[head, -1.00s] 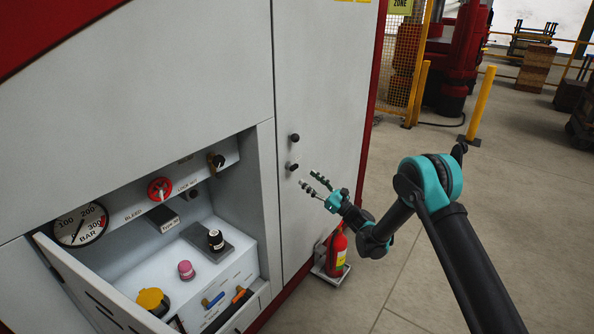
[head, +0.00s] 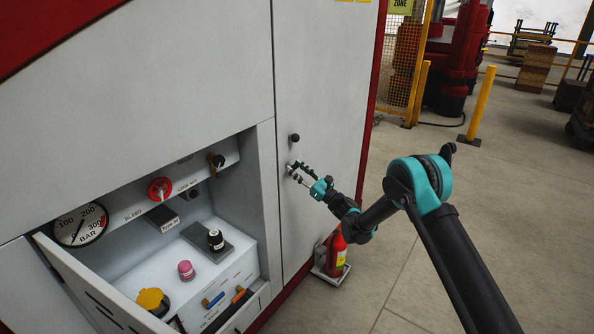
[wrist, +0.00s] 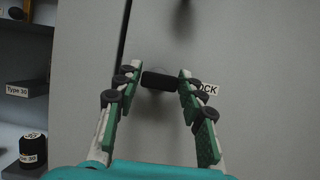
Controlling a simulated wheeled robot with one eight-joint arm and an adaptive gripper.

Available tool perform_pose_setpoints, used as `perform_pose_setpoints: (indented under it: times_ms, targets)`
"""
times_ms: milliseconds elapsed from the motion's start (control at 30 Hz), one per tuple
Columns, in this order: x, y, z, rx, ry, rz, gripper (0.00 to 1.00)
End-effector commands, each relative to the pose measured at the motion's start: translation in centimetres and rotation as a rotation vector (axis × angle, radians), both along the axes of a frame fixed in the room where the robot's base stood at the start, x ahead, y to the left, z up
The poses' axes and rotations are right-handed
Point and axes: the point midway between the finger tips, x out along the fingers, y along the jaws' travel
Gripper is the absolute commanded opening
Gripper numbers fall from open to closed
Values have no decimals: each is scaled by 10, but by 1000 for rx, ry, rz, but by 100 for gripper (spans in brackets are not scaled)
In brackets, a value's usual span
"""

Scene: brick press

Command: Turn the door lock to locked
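The door lock is a small black bar-shaped knob (wrist: 160,81) on the grey cabinet door (head: 325,85). In the wrist view it lies about horizontal, with a label (wrist: 208,89) reading "OCK" beside it, partly hidden by the right finger. My gripper (head: 298,172) is at the lock in the head view, where its fingers largely cover the knob. In the wrist view the two green-padded fingers are apart, one at each end of the bar. They look open around it; whether the tips touch it I cannot tell.
A round black knob (head: 295,138) sits just above the lock. To the left is an open recess with a red valve knob (head: 159,189), a gauge (head: 80,224) and several small items. A red fire extinguisher (head: 336,254) stands below my gripper.

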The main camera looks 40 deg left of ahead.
Motion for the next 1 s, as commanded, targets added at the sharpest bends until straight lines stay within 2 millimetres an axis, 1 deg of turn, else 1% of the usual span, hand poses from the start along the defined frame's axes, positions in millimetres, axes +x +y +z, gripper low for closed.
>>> perform_pose_setpoints:
  times_ms: [33, 200, 233, 433, 567, 767, 1000]
  targets:
    - [0, 0, 0, 0, 0, 0, 30]
    - [0, 0, 0, 0, 0, 0, 8]
    - [0, 0, 0, 0, 0, 0, 7]
    - [0, 0, 0, 0, -14, 1, 7]
    - [1, 0, 0, 1, -54, -1, 7]
    - [1, 0, 0, 2, -177, 0, 7]
    - [2, 0, 0, 4, -393, 0, 7]
